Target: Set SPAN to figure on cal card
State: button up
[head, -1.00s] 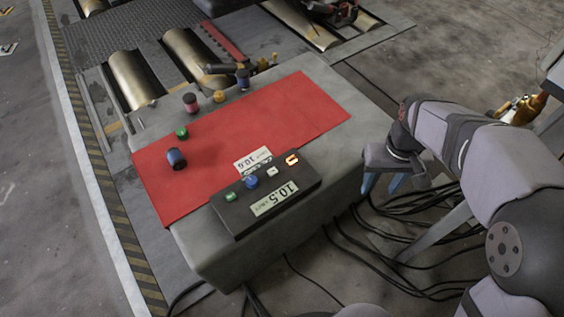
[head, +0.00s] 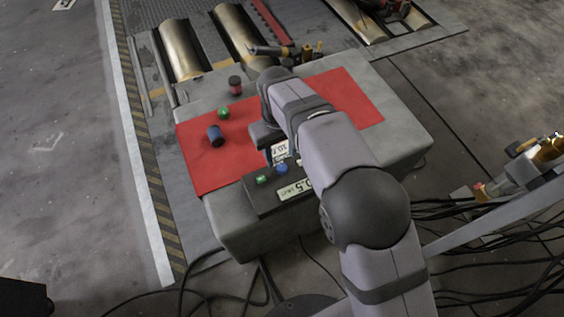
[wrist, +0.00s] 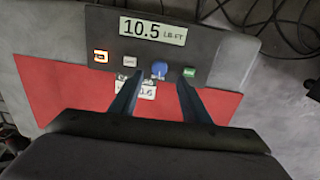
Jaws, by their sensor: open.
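A dark control box (head: 262,203) on the bench bears a display (wrist: 153,31) reading 10.5 LB-FT. Below the display in the wrist view are a lit orange switch (wrist: 101,56), a white button (wrist: 130,61), a blue knob (wrist: 159,69) and a green button (wrist: 189,72). No SPAN label is legible. The white cal card (wrist: 147,92) lies on the red mat beside the box; its figure seems to end in 0.6, partly hidden by a finger. My gripper (wrist: 158,82) is open and empty above the box edge, its fingers either side of the blue knob's line.
The red mat (head: 205,170) holds a blue cylinder (head: 215,136) and a green one (head: 223,113). A dark red cylinder (head: 235,85) stands behind. Metal rollers (head: 180,50) lie beyond the bench. Cables (head: 470,250) run on the floor at right.

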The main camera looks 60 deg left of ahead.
aim_at(282, 168)
jog(key=shift+w+f+b, duration=0.15)
jog(key=shift+f+b, duration=0.15)
jog(key=shift+f, duration=2.9)
